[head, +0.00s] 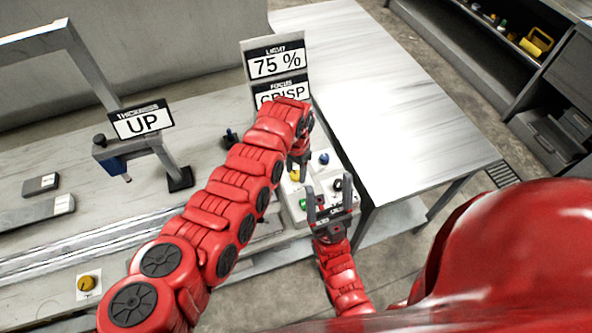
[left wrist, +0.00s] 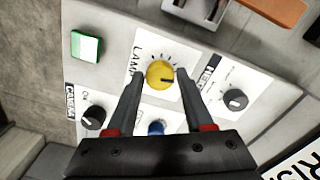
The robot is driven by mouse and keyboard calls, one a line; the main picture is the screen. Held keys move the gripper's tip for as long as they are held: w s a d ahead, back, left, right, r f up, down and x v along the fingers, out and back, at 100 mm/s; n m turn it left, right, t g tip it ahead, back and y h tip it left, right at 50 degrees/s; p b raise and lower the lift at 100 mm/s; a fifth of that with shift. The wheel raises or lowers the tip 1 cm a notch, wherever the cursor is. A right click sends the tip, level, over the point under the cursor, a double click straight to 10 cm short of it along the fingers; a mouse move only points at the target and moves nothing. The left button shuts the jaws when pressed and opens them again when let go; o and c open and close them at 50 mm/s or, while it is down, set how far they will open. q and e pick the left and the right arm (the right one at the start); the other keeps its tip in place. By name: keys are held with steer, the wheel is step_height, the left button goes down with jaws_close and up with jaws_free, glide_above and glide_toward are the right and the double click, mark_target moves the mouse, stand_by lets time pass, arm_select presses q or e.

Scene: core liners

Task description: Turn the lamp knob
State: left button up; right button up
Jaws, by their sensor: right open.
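The yellow lamp knob (left wrist: 160,74) sits on a white dial plate marked LAMP on the control box (left wrist: 108,20). Its dark pointer line points right in the left wrist view. My left gripper (left wrist: 159,80) is open, with one finger on each side of the knob; I cannot tell whether they touch it. In the head view, the yellow knob (head: 295,176) shows just below my left gripper (head: 298,168), partly hidden by it. My right gripper (head: 330,190) is open and empty over the near part of the box. The light display (head: 276,64) reads 75 %.
Around the knob are a green button (left wrist: 87,47), black knobs (left wrist: 92,117) and (left wrist: 235,99), and a blue knob (left wrist: 156,128) partly hidden by my gripper. A focus display (head: 282,93) reads CRISP, partly covered. A metal table (head: 400,100) stands clear at right.

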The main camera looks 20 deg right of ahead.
arm_select(q)
jaws_close()
steer(key=shift+f+n+b, duration=0.1)
steer(key=shift+n+b, duration=0.3)
steer(key=shift+b, duration=0.1)
steer(key=shift+n, duration=0.3)
steer(key=shift+o, duration=2.1)
jaws_free()
steer(key=shift+r, duration=0.25)
